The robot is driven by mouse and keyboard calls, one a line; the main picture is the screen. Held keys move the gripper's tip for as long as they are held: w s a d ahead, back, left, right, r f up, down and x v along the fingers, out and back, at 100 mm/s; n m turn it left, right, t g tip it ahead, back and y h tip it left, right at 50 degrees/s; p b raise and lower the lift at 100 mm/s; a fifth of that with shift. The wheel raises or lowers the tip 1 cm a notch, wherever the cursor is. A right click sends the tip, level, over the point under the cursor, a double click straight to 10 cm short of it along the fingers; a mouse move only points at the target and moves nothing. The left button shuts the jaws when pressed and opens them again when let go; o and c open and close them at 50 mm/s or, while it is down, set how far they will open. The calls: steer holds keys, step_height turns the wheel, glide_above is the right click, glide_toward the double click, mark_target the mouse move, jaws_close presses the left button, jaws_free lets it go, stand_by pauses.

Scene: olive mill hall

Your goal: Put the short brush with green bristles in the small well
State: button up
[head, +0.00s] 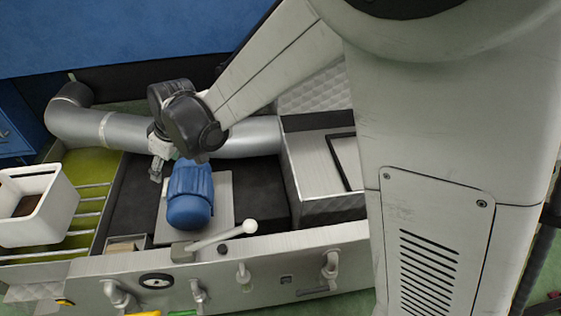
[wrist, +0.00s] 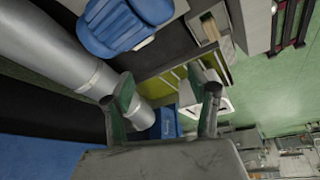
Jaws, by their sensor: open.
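My gripper (head: 158,168) is open and empty, above the machine bed just left of the blue motor. In the wrist view its two fingers (wrist: 167,90) stand wide apart with nothing between them. No brush with green bristles can be made out for certain. A small yellow piece (head: 148,314) and a green piece (head: 182,313) are cut off at the bottom edge of the head view; I cannot tell what they are. A small square well (head: 125,243) is at the front left of the bed, with something beige in it. It also shows in the wrist view (wrist: 212,28).
A blue motor (head: 190,196) on a plate stands beside my gripper. A thick silver pipe (head: 250,137) runs behind it. A white-knobbed lever (head: 225,235) is in front. A white bin (head: 38,205) stands over green slatted compartments at left. The dark bed (head: 262,200) has bare room right of the motor.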

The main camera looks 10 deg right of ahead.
steer(key=s+d+r+m+t, duration=0.1)
steer(key=s+d+r+m, duration=0.1)
steer(key=d+r, duration=0.35)
steer(key=s+d+r+m+t+h, duration=0.1)
steer(key=s+d+r+m, duration=0.1)
steer(key=d, duration=0.6)
steer(key=s+d+r+m, duration=0.1)
steer(key=s+d+r, duration=0.25)
steer(key=d, duration=0.35)
steer(key=s+d+m+t+h, duration=0.2)
steer(key=s+d+m, duration=0.4)
steer(key=s+d, duration=0.7)
steer(key=d+h, duration=0.1)
steer(key=d, duration=0.2)
steer(key=shift+s+r+m, duration=0.15)
steer(key=shift+s+m, duration=0.05)
steer(key=shift+m, duration=0.2)
steer(key=shift+d+r, duration=0.1)
step_height(320, 180, up, 14)
steer(key=p, duration=1.4)
